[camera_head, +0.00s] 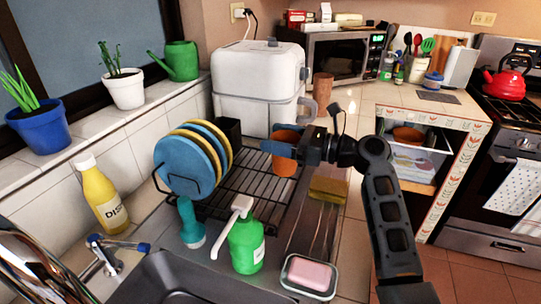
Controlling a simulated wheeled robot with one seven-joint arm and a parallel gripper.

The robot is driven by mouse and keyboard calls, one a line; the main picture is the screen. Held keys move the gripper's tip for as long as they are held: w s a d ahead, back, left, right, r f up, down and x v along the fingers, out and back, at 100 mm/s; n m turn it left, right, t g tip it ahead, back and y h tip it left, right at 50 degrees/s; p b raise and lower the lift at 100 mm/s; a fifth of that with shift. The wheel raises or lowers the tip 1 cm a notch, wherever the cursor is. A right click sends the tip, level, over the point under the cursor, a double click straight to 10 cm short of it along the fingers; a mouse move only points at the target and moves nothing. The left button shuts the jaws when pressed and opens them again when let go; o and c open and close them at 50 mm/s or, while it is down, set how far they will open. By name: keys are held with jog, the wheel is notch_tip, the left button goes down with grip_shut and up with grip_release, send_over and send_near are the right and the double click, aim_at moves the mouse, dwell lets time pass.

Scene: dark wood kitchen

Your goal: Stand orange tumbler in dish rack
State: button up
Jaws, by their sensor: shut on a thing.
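The orange tumbler (284,168) is upright between the blue fingers of my gripper (282,149), at the right back part of the dish rack. The fingers are shut around its middle and hide a band of it. The black wire dish rack (240,187) stands on the counter behind the sink. Blue and yellow plates (183,165) stand in its left side. Whether the tumbler's base touches the rack wires I cannot tell.
A green soap bottle (246,246) and a teal brush (191,228) stand before the rack. A white appliance (257,82) is behind. The rack's middle is clear.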

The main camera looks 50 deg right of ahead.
jog(key=shift+w+a+f, duration=0.5)
jog(key=shift+w, duration=0.15)
jog(key=shift+w+f, duration=0.1)
jog(key=shift+f, duration=1.95)
jog(key=shift+f, duration=0.1)
jog(key=o, duration=1.4)
jog(key=shift+o, duration=0.2)
jog(key=shift+s, duration=0.25)
jog(key=b+v, duration=0.1)
jog(key=v, duration=1)
jog(key=shift+s, duration=0.3)
